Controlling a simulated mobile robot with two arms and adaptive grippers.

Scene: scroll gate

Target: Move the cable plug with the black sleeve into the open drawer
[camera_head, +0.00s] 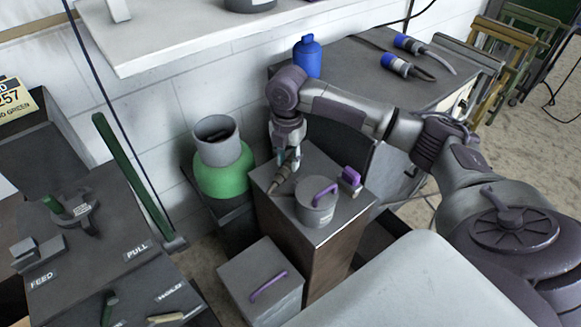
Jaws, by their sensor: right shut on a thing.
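My right gripper (290,158) reaches down over the top of the grey-topped brown pedestal (322,252). It is shut on a small dark plug (280,179), which lies slanted at or just above the pedestal top. The plug's sleeve colour is hard to tell at this size. A dark open-topped space (378,238), which may be the open drawer, shows to the right of the pedestal; my arm and a pale surface partly hide it. Two blue-ended plugs (395,65) (409,43) with dark cables lie on the dark bench. My left gripper is out of view.
A grey round pot with a purple handle (316,205) and a purple block (351,178) stand close to the plug. A green container (226,172) is to the left, a grey box (262,280) in front. A blue bottle (307,57) stands on the bench.

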